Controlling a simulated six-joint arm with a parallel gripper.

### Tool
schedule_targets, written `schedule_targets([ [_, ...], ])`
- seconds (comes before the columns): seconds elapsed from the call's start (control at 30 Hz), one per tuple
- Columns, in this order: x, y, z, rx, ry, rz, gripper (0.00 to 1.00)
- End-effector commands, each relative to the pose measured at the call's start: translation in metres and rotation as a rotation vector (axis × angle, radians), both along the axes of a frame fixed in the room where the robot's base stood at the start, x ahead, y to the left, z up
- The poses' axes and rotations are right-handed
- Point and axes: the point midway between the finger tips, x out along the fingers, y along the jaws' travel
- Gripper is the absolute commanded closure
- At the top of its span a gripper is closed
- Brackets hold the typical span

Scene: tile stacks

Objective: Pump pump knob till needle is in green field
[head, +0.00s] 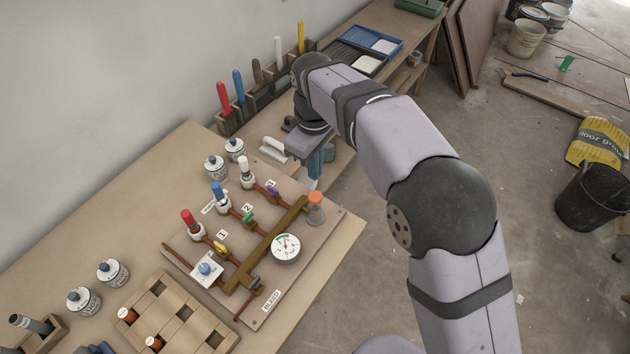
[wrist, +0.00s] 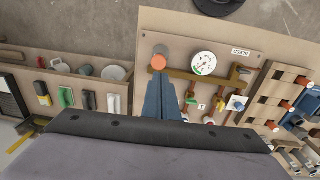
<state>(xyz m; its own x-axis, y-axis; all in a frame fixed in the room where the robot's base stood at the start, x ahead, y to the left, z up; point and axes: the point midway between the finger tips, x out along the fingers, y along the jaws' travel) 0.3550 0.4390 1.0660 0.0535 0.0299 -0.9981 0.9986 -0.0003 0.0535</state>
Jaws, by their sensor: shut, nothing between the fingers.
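The pump knob (head: 315,197) is a round orange cap on a clear cylinder at the right end of the brass manifold. It also shows in the wrist view (wrist: 159,62), just beyond my fingertips. My gripper (head: 315,176) is shut and empty, its blue fingers pointing down close above the knob. It also shows in the wrist view (wrist: 160,80). I cannot tell whether the tips touch the knob. The round white gauge (head: 286,247) has a green field near its upper edge; it also shows in the wrist view (wrist: 204,63). The needle is too small to read surely.
The panel (head: 322,262) carries red, blue and white-topped valves left of the manifold, with coloured levers. A blue knob (head: 206,268) sits on a white plate. A wooden rack (head: 182,315) stands front left. Tool holders (head: 262,97) line the wall behind.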

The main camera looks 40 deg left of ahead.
Motion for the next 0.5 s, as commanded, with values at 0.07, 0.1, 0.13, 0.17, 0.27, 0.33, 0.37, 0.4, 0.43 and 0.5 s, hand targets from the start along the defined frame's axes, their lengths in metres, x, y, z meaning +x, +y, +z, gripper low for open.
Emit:
schedule_targets([
  [0.07, 0.0, 0.0, 0.008, 0.002, -0.001, 0.0, 1.0],
  [0.1, 0.0, 0.0, 0.011, 0.001, -0.001, 0.0, 1.0],
  [0.13, -0.001, 0.0, 0.013, 0.001, -0.001, 0.0, 1.0],
  [0.17, -0.001, 0.0, 0.015, 0.001, -0.001, 0.0, 1.0],
  [0.27, -0.001, 0.0, 0.018, 0.001, 0.0, 0.0, 1.0],
  [0.33, -0.001, 0.0, 0.019, 0.0, 0.0, 0.0, 1.0],
  [0.37, -0.001, 0.0, 0.019, 0.0, 0.0, 0.0, 1.0],
  [0.4, -0.001, 0.0, 0.02, 0.0, 0.0, 0.0, 1.0],
  [0.43, -0.001, 0.0, 0.02, 0.0, 0.0, 0.0, 1.0],
  [0.5, -0.001, 0.0, 0.019, 0.0, 0.0, 0.0, 1.0],
])
